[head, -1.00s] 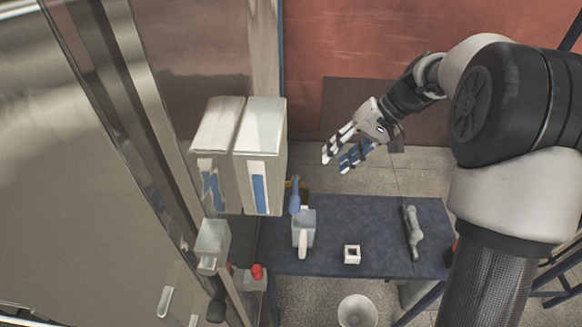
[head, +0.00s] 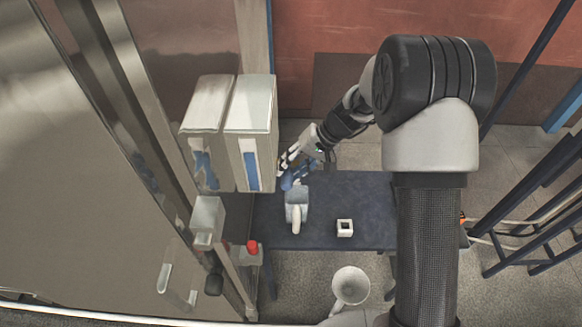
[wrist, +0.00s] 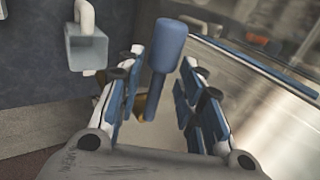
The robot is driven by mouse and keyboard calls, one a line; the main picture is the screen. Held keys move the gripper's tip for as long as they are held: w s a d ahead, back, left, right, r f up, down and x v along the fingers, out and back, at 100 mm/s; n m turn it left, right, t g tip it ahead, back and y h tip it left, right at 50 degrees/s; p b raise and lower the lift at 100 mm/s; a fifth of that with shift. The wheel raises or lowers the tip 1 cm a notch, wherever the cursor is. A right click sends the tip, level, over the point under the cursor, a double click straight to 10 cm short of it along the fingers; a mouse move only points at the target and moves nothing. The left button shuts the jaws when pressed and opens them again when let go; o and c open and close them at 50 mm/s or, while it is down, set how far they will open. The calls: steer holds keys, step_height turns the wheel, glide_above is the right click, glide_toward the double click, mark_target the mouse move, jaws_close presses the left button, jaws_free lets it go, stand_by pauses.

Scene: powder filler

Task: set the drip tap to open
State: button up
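The drip tap shows as a blue lever (head: 287,183) with a rounded thick end, low beside the two tall dispenser boxes in the head view. In the wrist view the blue lever (wrist: 169,45) stands up between my fingers, with a brass-coloured part (wrist: 140,106) near its lower end. My gripper (head: 284,170) is at the tap. In the wrist view my gripper (wrist: 160,95) is open, one finger on each side of the lever, with gaps showing on both sides. The lever's joint with the tap body is mostly hidden.
A grey-blue jug (head: 297,205) stands on the dark blue bench (head: 362,205) just below the tap, and also shows in the wrist view (wrist: 88,50). The pale dispenser boxes (head: 250,105) and steel panels stand left.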

steer(key=shift+a+f, duration=0.1)
steer(key=shift+f, duration=0.05)
steer(key=shift+c, duration=0.5)
jaws_close()
